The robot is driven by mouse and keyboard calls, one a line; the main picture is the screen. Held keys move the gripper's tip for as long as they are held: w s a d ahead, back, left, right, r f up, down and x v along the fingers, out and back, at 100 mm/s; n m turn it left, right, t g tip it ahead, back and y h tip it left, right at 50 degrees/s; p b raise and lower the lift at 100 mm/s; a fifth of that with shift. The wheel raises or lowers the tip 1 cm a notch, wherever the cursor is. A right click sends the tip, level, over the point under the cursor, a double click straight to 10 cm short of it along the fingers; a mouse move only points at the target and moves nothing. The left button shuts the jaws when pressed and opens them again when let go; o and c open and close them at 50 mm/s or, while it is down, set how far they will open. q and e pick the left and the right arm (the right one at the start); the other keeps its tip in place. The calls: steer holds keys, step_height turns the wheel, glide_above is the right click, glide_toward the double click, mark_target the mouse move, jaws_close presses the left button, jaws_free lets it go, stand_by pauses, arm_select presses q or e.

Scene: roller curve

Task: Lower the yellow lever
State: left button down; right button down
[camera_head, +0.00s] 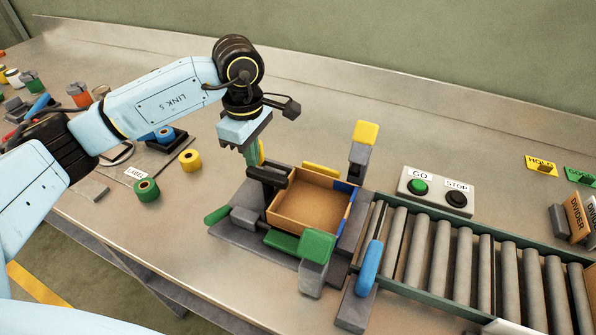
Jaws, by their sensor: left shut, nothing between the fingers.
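The yellow lever (366,133) is a yellow block on top of a grey post, standing upright at the back right corner of the fixture. My left gripper (243,148) hangs over the back left corner of the fixture, pointing down. It is shut and empty, and well to the left of the yellow lever, not touching it. A green and yellow piece (256,152) shows just beside its fingers; I cannot tell what it belongs to. An open cardboard box (300,222) sits in the fixture between them. My right gripper is not in view.
A green lever (318,246) stands at the fixture's front and a blue lever (370,268) lies near the roller conveyor (442,255). A GO/STOP button panel (436,190) stands right of the yellow lever. Tape rolls (146,190) lie left. Behind the fixture the bench is clear.

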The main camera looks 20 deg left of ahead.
arm_select(q)
steer(key=shift+w, duration=0.1)
steer(key=shift+w+f+b, duration=0.15)
steer(key=shift+w+b, duration=0.25)
steer(key=shift+w, duration=0.2)
steer(key=shift+r, duration=0.2)
step_height(320, 180, up, 9)
steer(key=s+p, duration=0.1)
steer(key=p, duration=0.4)
steer(key=shift+f+p, duration=0.15)
steer(key=shift+p, duration=0.15)
stand_by(0.3)
steer(key=shift+s, duration=0.1)
stand_by(0.5)
